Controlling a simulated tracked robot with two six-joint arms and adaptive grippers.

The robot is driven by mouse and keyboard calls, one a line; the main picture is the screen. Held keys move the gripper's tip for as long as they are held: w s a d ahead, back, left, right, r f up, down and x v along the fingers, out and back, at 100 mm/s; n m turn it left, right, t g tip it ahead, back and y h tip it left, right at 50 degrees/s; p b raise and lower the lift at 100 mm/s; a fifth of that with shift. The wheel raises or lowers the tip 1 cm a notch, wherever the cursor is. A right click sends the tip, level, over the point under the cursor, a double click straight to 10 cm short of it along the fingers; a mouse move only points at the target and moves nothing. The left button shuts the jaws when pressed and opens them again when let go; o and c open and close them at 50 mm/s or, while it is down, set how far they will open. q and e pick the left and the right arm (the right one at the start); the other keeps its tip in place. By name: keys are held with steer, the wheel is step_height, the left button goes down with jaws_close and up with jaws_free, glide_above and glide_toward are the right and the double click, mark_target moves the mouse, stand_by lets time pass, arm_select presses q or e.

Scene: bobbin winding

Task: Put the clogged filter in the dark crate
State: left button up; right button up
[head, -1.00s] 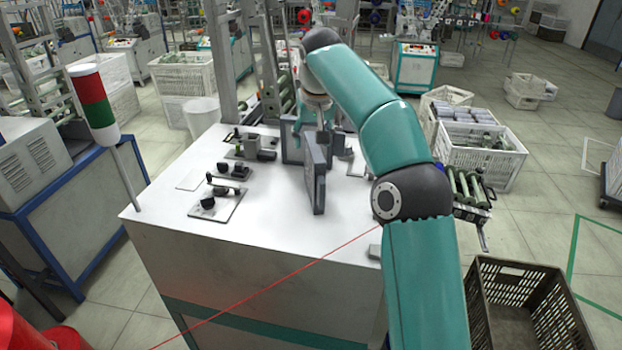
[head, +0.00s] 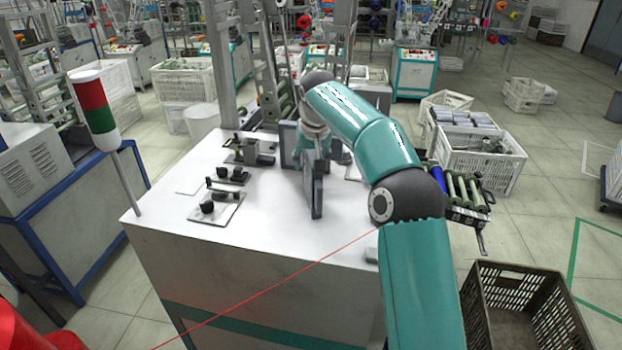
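A grey flat panel (head: 317,190), which may be the filter, stands upright near the middle of the white cabinet top (head: 270,215). A second grey panel (head: 288,146) stands just behind it, partly covered. I cannot tell which, if either, is clogged. My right gripper (head: 313,148) is at the upper part of the front panel, with teal finger parts beside its top edge. I cannot tell if it is closed on the panel. The empty dark crate (head: 512,285) is on the floor at lower right, partly cut off by the frame. My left gripper is out of view.
Black-knobbed fixtures (head: 217,206) sit on the left of the cabinet top. A red-green signal light (head: 97,112) rises at its left corner. A roller rack (head: 468,192) and a white crate (head: 480,158) stand right of the cabinet. A thin red line crosses the cabinet front.

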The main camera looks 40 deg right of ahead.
steer(key=shift+f, duration=0.2)
stand_by(0.6)
jaws_close()
